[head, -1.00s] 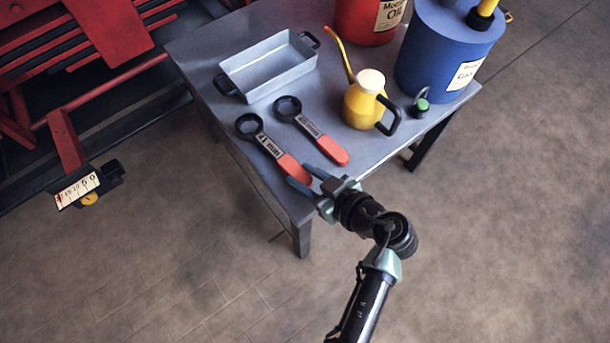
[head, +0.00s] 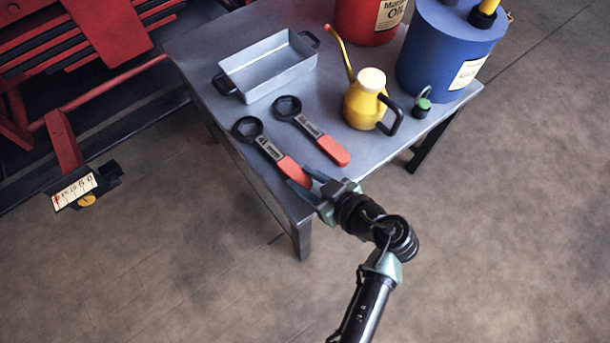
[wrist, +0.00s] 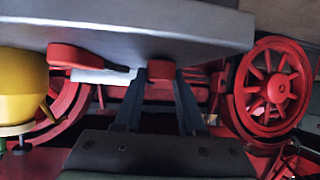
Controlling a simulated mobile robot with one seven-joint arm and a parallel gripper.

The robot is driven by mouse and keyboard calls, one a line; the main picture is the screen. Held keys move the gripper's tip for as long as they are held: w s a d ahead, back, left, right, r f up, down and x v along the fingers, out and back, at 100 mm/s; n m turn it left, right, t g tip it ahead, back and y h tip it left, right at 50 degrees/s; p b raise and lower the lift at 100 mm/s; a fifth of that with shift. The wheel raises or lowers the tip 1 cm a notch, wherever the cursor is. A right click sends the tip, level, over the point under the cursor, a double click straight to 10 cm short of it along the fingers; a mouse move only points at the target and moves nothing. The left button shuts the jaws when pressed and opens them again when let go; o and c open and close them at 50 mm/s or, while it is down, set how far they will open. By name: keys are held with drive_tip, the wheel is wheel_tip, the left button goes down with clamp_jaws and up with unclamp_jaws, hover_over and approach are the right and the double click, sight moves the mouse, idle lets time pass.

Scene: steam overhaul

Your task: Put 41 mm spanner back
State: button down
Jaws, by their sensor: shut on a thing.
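The 41 mm spanner (head: 268,149) has a black ring head, a label reading 41 mm and a red handle. It lies along the table's near left edge in the head view. My gripper (head: 306,181) is at the near edge, its fingers shut on the end of the red handle. In the wrist view, the handle end (wrist: 160,73) shows between my two fingers (wrist: 160,98), below the table slab. A second spanner (head: 313,133) with a red handle lies just to the right, apart from my fingers; its label is unclear.
A grey tray (head: 233,69) with black handles stands empty behind the spanners on the table (head: 205,50). A yellow oil can (head: 362,104), a blue drum (head: 425,60) and a red drum (head: 352,22) stand to the right. Red wheels (wrist: 272,88) show in the wrist view.

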drive_tip(key=shift+f, duration=0.15)
drive_tip(key=shift+c, duration=2.2)
unclamp_jaws()
drive_tip(key=shift+f, duration=0.1)
drive_tip(key=shift+o, duration=0.2)
drive_tip(key=shift+f, duration=0.15)
drive_tip(key=shift+s+d+r+p, duration=0.2)
drive_tip(key=shift+s+r+p, duration=0.05)
drive_tip(key=shift+r+p, duration=0.05)
drive_tip(key=p+v, duration=0.5)
drive_tip(key=v, duration=0.7)
drive_tip(key=shift+p, duration=0.3)
drive_tip(key=shift+s, duration=0.1)
